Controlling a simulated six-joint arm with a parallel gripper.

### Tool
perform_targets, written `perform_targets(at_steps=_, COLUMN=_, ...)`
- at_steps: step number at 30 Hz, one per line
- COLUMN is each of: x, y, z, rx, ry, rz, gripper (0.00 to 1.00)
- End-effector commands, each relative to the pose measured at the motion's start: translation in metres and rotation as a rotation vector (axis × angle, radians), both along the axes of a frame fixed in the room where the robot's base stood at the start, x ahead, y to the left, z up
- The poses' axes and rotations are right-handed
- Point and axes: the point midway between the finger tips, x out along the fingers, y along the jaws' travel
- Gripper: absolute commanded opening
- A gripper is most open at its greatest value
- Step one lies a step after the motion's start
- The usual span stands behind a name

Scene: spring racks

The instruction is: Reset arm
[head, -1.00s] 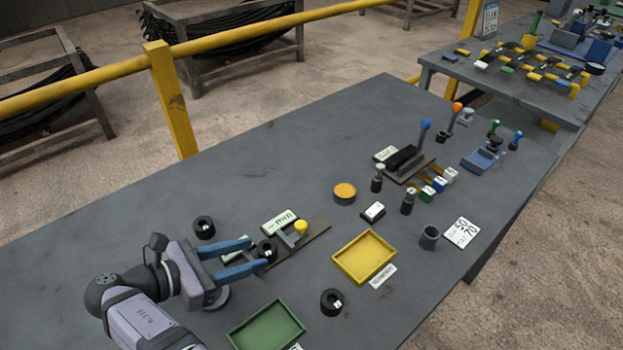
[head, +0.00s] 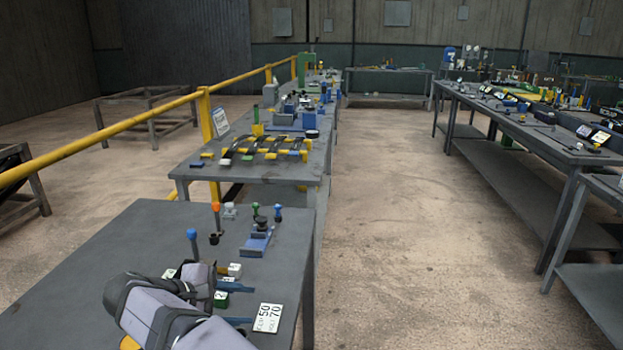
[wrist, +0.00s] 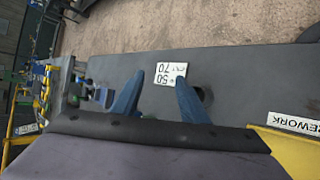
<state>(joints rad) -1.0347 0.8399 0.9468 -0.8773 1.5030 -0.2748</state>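My gripper (head: 252,305) is at the right side of the near bench (head: 120,235), in the lower part of the head view. In the wrist view its two blue fingers (wrist: 159,76) are spread apart with nothing held between them. They point over the bench towards a white card (wrist: 168,74) printed with 50 and 70. The card also shows in the head view (head: 268,317), just right of the fingers.
A blue fixture (head: 256,243) and a blue-topped lever (head: 192,236) stand on the bench. A green block (head: 221,300) is near the fingers. In the wrist view, a yellow tray (wrist: 285,148) lies at right beside a REWORK label (wrist: 294,123). The aisle floor (head: 410,220) is clear.

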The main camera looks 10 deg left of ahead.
Motion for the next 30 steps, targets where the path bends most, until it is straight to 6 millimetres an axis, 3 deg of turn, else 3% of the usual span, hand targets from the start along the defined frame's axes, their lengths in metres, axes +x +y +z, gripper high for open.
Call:
perform_targets(at_steps=1, x=0.018, y=-0.032, z=0.003, rx=0.058, ry=-0.016, rz=-0.095, gripper=0.40)
perform_targets(at_steps=3, x=0.036, y=-0.074, z=0.005, rx=0.145, ry=-0.040, rz=-0.228, gripper=0.40)
perform_targets(at_steps=6, x=0.050, y=-0.142, z=0.003, rx=0.266, ry=-0.055, rz=-0.422, gripper=0.40)
perform_targets(at_steps=9, x=0.043, y=-0.198, z=-0.007, rx=0.358, ry=-0.022, rz=-0.566, gripper=0.40)
perform_targets(at_steps=12, x=0.021, y=-0.239, z=-0.022, rx=0.425, ry=0.039, rz=-0.665, gripper=0.40)
perform_targets(at_steps=17, x=-0.029, y=-0.289, z=-0.048, rx=0.533, ry=0.137, rz=-0.808, gripper=0.40)
perform_targets(at_steps=21, x=-0.081, y=-0.322, z=-0.068, rx=0.643, ry=0.193, rz=-0.949, gripper=0.40)
perform_targets(at_steps=30, x=-0.173, y=-0.353, z=-0.100, rx=0.841, ry=0.224, rz=-1.209, gripper=0.40)
